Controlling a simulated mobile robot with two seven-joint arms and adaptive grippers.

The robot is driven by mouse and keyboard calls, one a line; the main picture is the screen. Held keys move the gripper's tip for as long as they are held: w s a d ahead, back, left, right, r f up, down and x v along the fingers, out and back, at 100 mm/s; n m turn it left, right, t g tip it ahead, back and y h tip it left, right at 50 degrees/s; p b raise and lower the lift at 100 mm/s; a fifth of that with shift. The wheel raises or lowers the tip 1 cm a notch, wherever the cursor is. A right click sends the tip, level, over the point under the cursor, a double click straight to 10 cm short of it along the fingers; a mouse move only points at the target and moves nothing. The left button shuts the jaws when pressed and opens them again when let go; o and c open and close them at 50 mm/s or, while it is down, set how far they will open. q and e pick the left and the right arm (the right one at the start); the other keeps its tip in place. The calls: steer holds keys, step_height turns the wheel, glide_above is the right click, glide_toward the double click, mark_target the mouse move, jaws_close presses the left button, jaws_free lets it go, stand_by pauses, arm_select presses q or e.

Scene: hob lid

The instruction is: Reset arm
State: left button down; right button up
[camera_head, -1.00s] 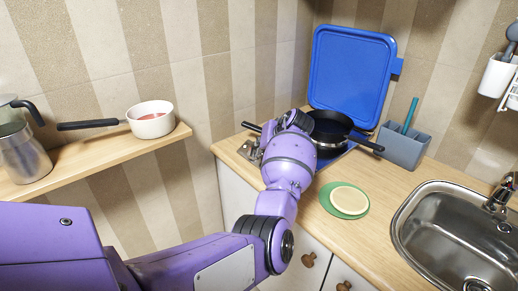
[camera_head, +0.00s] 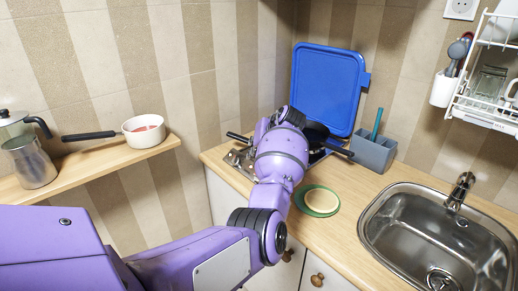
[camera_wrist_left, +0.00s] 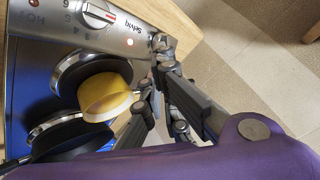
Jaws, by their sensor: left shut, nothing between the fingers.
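My left arm (camera_head: 282,160) reaches over the left front of the hob (camera_head: 240,158). In the left wrist view the left gripper (camera_wrist_left: 152,85) is shut and empty, beside the hob's front panel. The blue lid (camera_head: 327,88) stands raised against the wall behind the hob. A black pan (camera_head: 318,133) on the hob is partly hidden by my arm. My right gripper is out of view.
A control knob (camera_wrist_left: 98,13) and a lit red light (camera_wrist_left: 130,42) are on the hob panel. A shelf (camera_head: 95,170) at left carries a saucepan (camera_head: 143,131) and a moka pot (camera_head: 30,160).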

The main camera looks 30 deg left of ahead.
arm_select(q)
steer(key=s+a+f+m+h, duration=0.1)
steer(key=s+f, duration=0.8)
steer(key=s, duration=0.3)
steer(key=s+a+f+m, duration=0.1)
steer(key=s+f, duration=0.8)
steer(key=s, duration=0.2)
steer(key=s+d+f+m+h, duration=0.1)
steer(key=s+d+f, duration=0.25)
steer(key=s, duration=0.55)
steer(key=s+d+f+m+h, duration=0.2)
steer(key=s+d, duration=0.3)
steer(key=s, duration=0.4)
steer(key=s+d+r+m+g+h, duration=0.1)
steer(key=s+d+h, duration=0.1)
steer(key=s+d, duration=0.5)
steer(key=s+d+r+h, duration=0.15)
steer(key=s+d, duration=0.25)
steer(key=s, duration=0.5)
steer(key=w+d+f+t+h, duration=0.1)
steer(key=w+d+f+t, duration=0.3)
steer(key=f, duration=0.7)
steer(key=w+t, duration=0.2)
steer(key=w, duration=0.1)
steer(key=shift+w+d+f+t, duration=0.2)
steer(key=shift+w+t, duration=0.1)
steer(key=shift+w, duration=0.1)
